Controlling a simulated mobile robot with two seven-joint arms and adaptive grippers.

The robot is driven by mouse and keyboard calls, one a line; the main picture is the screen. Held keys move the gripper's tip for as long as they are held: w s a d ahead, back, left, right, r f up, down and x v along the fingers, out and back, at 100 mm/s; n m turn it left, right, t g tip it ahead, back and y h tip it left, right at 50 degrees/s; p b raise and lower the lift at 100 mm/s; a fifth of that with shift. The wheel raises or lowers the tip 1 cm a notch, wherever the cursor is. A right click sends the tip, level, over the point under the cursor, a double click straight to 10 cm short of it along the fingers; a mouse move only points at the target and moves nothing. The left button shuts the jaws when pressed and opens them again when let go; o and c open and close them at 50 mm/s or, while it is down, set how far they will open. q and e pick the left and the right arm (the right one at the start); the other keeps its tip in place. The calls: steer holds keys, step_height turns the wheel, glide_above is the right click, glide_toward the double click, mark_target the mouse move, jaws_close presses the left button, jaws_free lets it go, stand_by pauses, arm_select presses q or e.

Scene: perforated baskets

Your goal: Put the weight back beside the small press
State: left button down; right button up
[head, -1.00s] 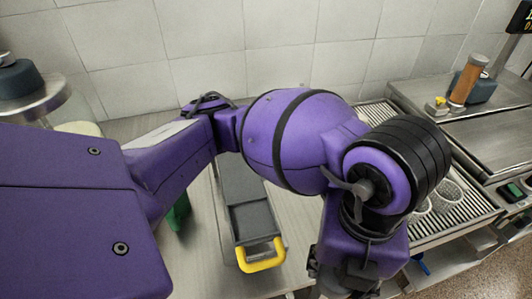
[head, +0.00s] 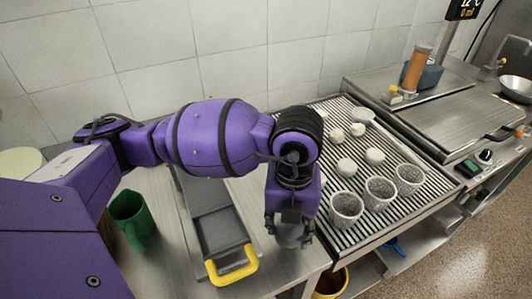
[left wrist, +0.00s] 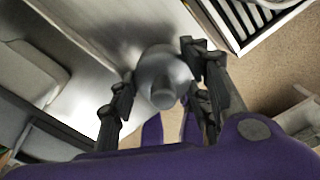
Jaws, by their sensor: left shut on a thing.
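My left gripper (head: 290,226) is shut on a shiny grey metal weight (left wrist: 163,72), above the front of the steel worktop, between the yellow-handled grey tray and the slatted draining surface. In the left wrist view the weight sits between the two dark fingers, its round knob facing the camera. In the head view the gripper partly hides it. I cannot pick out the small press for certain in the current views. My right gripper is not in view.
A long grey tray (head: 208,208) with a yellow handle and a green cup (head: 132,218) stand left of the gripper. White perforated baskets (head: 380,192) and several white rounds (head: 346,167) stand on the slatted draining surface (head: 425,205). An orange-brown cylinder (head: 417,68) stands at the back right.

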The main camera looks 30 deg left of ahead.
mark_target(287, 231)
arm_select(q)
steer(key=shift+w+a+f, duration=0.15)
steer(key=shift+w+f, duration=0.05)
steer(key=shift+w, duration=0.15)
steer(key=shift+w+a+f, duration=0.1)
steer(key=shift+w+f, duration=0.05)
steer(key=shift+f, duration=1.55)
steer(key=shift+f, duration=0.2)
steer(key=c, duration=0.9)
jaws_free()
steer(key=shift+c, duration=0.2)
step_height(287, 231, up, 12)
steer(key=shift+r, duration=0.15)
